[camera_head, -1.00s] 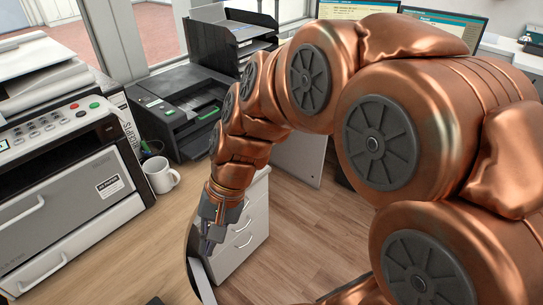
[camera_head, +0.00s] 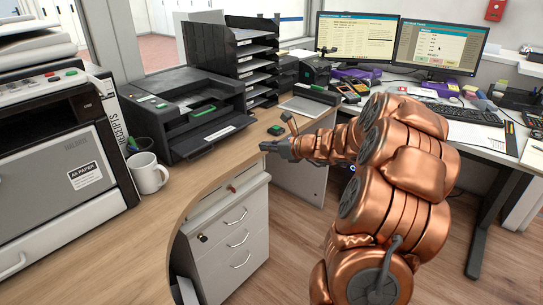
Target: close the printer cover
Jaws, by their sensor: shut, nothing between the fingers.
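A black printer (camera_head: 158,100) stands on the wooden counter. Its front flap (camera_head: 212,135) is lowered, and green parts show in its opening. A smaller dark device (camera_head: 314,71), possibly a label printer, stands further back beside the left monitor, with a part upright above it. I cannot tell which of the two has the cover in question, or how its cover stands. My gripper (camera_head: 268,147) is shut and empty over the counter's right edge, right of the black printer's flap and apart from it. It points left.
A large grey copier (camera_head: 70,155) and a white mug (camera_head: 148,173) stand on the left. A black tray stack (camera_head: 240,60) stands behind the printer. A small green-topped item (camera_head: 277,129) lies by my gripper. White drawers (camera_head: 235,235) stand below the counter. Monitors (camera_head: 357,37) fill the back right.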

